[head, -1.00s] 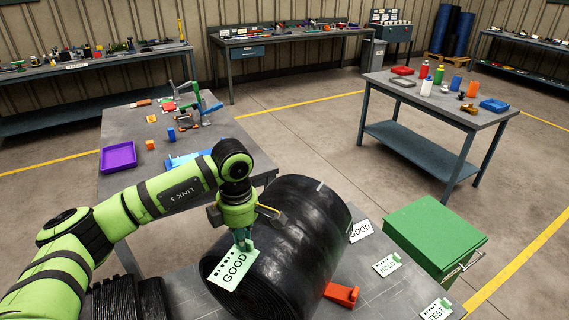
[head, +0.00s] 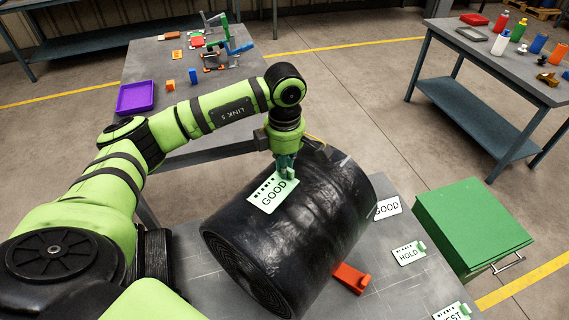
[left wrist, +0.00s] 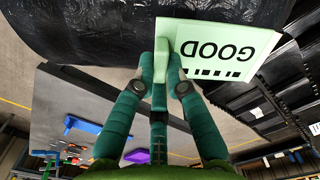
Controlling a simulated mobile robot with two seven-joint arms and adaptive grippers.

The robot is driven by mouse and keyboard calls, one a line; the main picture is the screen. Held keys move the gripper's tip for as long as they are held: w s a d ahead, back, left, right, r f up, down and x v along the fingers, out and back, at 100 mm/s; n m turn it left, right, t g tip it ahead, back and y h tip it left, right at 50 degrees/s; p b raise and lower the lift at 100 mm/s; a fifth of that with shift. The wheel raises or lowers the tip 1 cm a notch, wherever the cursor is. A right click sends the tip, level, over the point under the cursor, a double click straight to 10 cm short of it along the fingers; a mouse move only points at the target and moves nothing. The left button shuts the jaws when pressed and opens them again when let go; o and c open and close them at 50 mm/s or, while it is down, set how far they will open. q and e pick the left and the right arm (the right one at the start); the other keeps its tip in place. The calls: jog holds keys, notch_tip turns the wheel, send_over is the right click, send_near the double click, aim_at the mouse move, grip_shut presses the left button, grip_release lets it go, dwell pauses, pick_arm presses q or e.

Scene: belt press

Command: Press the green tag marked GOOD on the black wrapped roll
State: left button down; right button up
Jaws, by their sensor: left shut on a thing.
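The black wrapped roll (head: 310,225) lies on its side on the grey bench, its spiral end facing front left. My left gripper (head: 286,166) is shut on the edge of the pale green tag marked GOOD (head: 272,193). The tag overlaps the roll's upper surface in the head view; whether it touches cannot be told there. In the left wrist view the fingers (left wrist: 160,78) pinch the tag's tab, and the tag (left wrist: 222,50) lies in front of the dark wrap (left wrist: 90,30), very close to it. My right gripper is not in view.
A white GOOD card (head: 388,207), a green HOLD tag (head: 409,253) and a partly cut-off tag (head: 453,312) lie right of the roll. A red chock (head: 350,279) sits against its base. A green cabinet (head: 475,225) stands at right. A purple tray (head: 138,98) is on the rear table.

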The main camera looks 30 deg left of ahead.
pick_arm(q)
jog(key=shift+w+f+m+b, duration=0.2)
jog(key=shift+f+m+b, duration=0.1)
jog(key=shift+f+b, duration=0.75)
jog(key=shift+b, duration=0.1)
notch_tip(320, 180, down, 4)
jog(key=b, duration=0.3)
jog(key=shift+b, duration=0.4)
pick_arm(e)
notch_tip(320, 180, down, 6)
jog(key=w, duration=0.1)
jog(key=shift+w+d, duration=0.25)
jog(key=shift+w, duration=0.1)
pick_arm(q)
jog(key=shift+f+b, duration=0.5)
jog(key=shift+f, duration=0.05)
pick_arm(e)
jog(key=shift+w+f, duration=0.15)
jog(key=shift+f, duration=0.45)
pick_arm(q)
jog(key=shift+s+f, duration=0.25)
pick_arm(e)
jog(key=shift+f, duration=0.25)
pick_arm(q)
jog(key=shift+b, duration=0.4)
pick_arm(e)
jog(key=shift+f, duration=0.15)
